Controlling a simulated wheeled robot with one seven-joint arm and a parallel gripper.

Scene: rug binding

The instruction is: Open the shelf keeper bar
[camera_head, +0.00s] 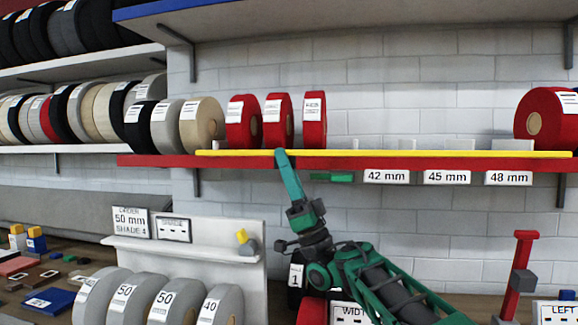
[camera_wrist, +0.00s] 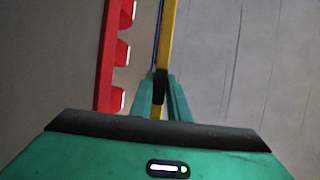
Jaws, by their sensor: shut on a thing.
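The keeper bar is a long thin yellow bar (camera_head: 450,154) running level along the front of the red shelf (camera_head: 140,160) in the head view. My gripper (camera_head: 280,154) reaches up from below to the bar, left of the shelf's middle. In the wrist view the yellow bar (camera_wrist: 165,45) runs down between the two green fingers of my gripper (camera_wrist: 160,95). The fingers are shut on the bar. Red rolls (camera_head: 243,122) stand on the shelf behind the bar. The fingertips partly hide the gripped stretch of bar.
Shelf labels read 42 mm (camera_head: 386,177), 45 mm (camera_head: 447,177) and 48 mm (camera_head: 508,178). A green piece (camera_head: 340,178) is under the shelf, right of my gripper. Grey rolls (camera_head: 170,300) stand below left. A red post (camera_head: 520,265) stands at lower right.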

